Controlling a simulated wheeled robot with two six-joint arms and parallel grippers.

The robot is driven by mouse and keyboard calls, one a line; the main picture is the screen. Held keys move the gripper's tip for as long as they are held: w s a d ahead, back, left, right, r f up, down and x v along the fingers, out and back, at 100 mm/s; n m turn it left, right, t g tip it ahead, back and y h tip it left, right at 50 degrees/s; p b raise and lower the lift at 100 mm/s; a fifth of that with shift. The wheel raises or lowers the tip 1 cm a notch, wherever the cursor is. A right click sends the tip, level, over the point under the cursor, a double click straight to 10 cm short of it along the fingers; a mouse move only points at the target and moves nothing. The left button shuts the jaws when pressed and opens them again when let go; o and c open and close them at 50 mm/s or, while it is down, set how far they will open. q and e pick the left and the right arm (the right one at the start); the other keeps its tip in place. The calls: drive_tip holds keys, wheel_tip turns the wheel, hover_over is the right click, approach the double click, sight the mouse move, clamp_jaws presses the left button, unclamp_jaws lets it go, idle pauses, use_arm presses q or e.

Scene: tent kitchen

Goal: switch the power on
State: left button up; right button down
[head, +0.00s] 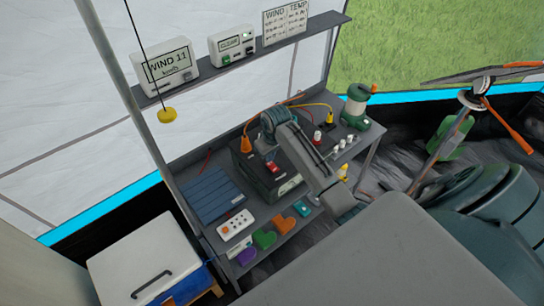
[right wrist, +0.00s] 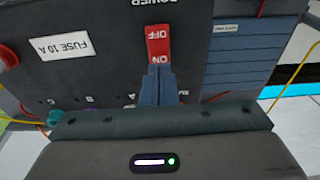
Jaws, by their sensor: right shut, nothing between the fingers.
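The red power switch (right wrist: 158,42) sits on a dark panel, with OFF and ON lettering that shows upside down in the right wrist view. It also shows as a small red patch in the head view (head: 273,168). My right gripper (right wrist: 159,70) is shut with nothing in it. Its fingertips are at the ON end of the switch and overlap its edge in the picture; I cannot tell whether they touch. In the head view my right gripper (head: 269,152) is over the dark power box (head: 252,172). My left gripper is not in view.
A FUSE 10 A label (right wrist: 59,46) and a red knob (right wrist: 8,56) are beside the switch. A yellow pull knob (head: 167,115) hangs at the left.

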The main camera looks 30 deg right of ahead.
sight(270, 164)
drive_tip(key=shift+f+b, duration=0.3)
drive_tip(key=shift+f, duration=0.65)
idle(0.7)
drive_tip(key=shift+r, duration=0.1)
wheel_tip(270, 164, up, 2)
drive_tip(key=shift+p, duration=0.8)
drive_tip(key=shift+r, duration=2.45)
drive_tip(key=shift+f, duration=0.1)
